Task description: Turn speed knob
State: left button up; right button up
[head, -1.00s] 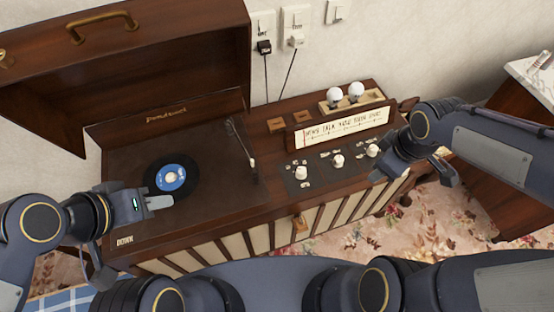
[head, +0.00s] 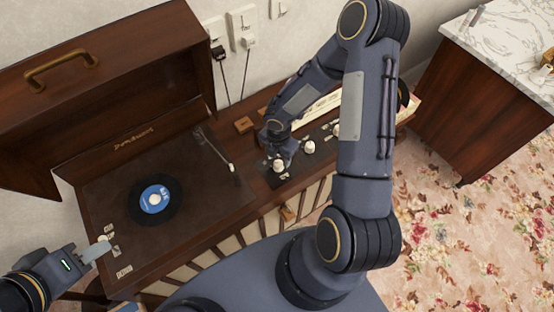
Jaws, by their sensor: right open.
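The record player (head: 215,200) stands open, with a black record with a blue label (head: 155,199) on its deck. A small white knob (head: 104,239) with small labels around it sits at the deck's left edge; I cannot read which control it is. My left gripper (head: 98,250) is beside this knob, its pale fingertip close to or touching it; its jaw opening is not clear. My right gripper (head: 278,156) is open at the leftmost white knob (head: 279,167) of the front panel, partly over it. I cannot tell whether it touches that knob.
The tonearm (head: 217,150) lies right of the record. Another panel knob (head: 309,147) is just right of my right gripper. The raised lid (head: 100,90) stands behind the deck. My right arm hides part of the radio dial (head: 318,105). A marble-topped cabinet (head: 500,50) stands right.

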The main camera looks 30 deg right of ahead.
aim_at(279, 162)
jog(key=shift+f, duration=1.5)
jog(key=c, duration=1)
